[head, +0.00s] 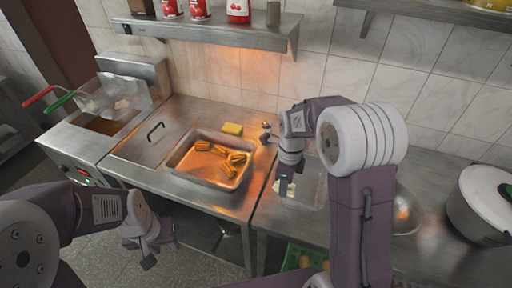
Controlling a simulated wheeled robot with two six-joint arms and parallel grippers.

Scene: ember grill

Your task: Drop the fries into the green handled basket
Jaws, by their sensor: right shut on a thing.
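The green handle (60,103) belongs to one of two wire baskets (126,92) at the fryer on the far left. The other handle (38,96) is red. My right gripper (283,192) points down over a pale, clear-looking container (308,192) on the counter, right of the metal tray. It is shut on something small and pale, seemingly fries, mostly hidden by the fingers. My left gripper (149,256) hangs empty in front of the counter, low and left; its finger gap is unclear.
A metal tray (178,168) holds several golden-brown pieces. A yellow block (232,129) lies behind it. A lidded pot (482,208) and a metal bowl (408,214) stand right. A shelf (215,30) with red-and-white cups hangs above. A green crate (298,258) is below the counter.

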